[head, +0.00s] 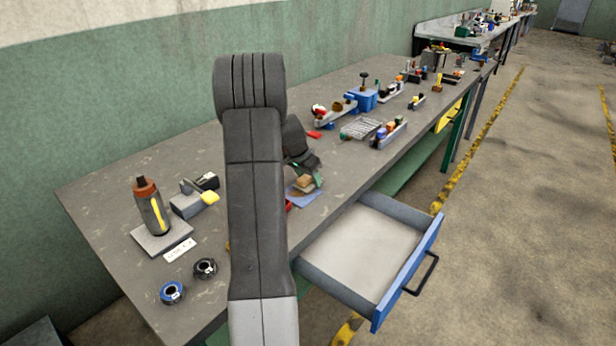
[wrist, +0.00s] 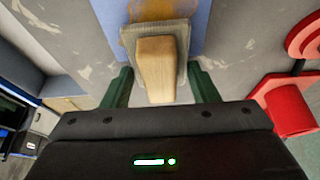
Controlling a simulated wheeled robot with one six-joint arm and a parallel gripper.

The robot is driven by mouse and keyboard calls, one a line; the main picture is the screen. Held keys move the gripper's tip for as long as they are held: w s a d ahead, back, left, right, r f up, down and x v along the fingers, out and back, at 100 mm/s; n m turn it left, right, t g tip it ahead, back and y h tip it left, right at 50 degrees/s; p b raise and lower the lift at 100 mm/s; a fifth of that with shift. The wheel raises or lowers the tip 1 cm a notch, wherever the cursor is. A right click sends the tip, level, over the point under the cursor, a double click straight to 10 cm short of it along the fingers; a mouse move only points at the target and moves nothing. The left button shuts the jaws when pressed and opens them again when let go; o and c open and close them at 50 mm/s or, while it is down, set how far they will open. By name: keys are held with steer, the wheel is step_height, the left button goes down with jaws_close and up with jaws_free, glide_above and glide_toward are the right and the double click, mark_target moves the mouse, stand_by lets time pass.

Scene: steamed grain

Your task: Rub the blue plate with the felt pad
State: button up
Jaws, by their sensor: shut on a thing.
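The felt pad (wrist: 182,38) is a grey-green square with a pale wooden block on top. It also shows in the head view (head: 304,185), partly behind my arm. My gripper (wrist: 160,76) has its green fingers on either side of the wooden block and is shut on it. The blue plate (wrist: 197,18) lies flat on the bench under the pad, with a brownish patch just beyond the pad. The plate also shows in the head view (head: 304,198). I cannot tell whether the pad touches the plate.
A red object (wrist: 288,108) lies right of my gripper in the wrist view. An open blue-fronted drawer (head: 372,250) juts out below the bench edge. A bottle (head: 152,207) and tape rolls (head: 205,268) stand at left. Several trays and tools lie farther along the bench (head: 345,190).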

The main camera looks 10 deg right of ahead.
steer(key=shift+f+b, duration=0.35)
steer(key=shift+f, duration=0.05)
